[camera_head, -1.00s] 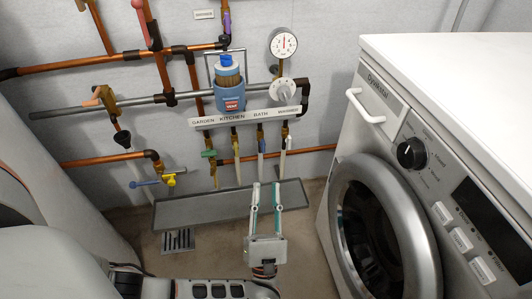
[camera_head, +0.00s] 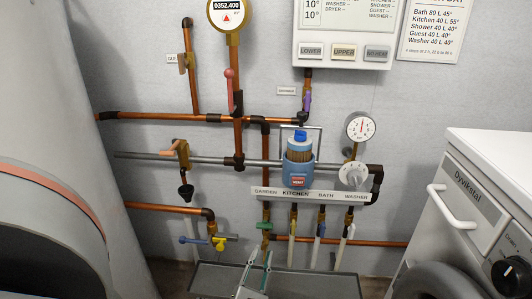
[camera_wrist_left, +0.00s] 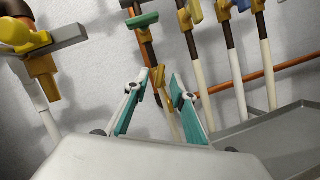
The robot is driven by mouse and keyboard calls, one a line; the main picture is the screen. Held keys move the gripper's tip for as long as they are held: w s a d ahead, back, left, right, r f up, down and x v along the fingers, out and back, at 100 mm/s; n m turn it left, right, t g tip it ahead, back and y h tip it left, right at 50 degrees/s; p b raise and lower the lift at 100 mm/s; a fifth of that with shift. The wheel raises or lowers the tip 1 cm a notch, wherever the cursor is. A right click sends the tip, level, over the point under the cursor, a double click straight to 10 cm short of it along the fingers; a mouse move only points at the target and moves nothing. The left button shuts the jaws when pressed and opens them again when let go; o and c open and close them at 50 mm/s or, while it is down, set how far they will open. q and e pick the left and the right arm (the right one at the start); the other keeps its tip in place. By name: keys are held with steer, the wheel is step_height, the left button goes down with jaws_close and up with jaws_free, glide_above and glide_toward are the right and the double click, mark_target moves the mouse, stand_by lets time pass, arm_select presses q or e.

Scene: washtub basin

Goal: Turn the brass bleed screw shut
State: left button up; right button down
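I cannot make out for certain which brass part is the bleed screw. The garden pipe has a green handle (camera_head: 264,225); the handle also shows in the left wrist view (camera_wrist_left: 140,22). Brass-coloured fitting (camera_wrist_left: 166,115) shows low on that pipe, between and behind my fingers. My left gripper (camera_head: 261,256) is open with thin teal-padded fingers, just below the green handle in the head view. In the left wrist view my left gripper (camera_wrist_left: 158,82) is empty, its fingers spread either side of the pipe's lower part. Contact is not clear. My right gripper is out of view.
A brass valve (camera_head: 182,152) hangs over a black funnel at left. A yellow valve with blue lever (camera_head: 218,242) is lower left. A blue filter housing (camera_head: 298,168) and dial gauge (camera_head: 360,127) are above. A grey tray (camera_head: 320,284) lies below; a washer (camera_head: 470,200) is right.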

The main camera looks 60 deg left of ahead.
mark_target(264, 248)
arm_select(q)
steer(key=shift+x, duration=2.25)
jaws_close()
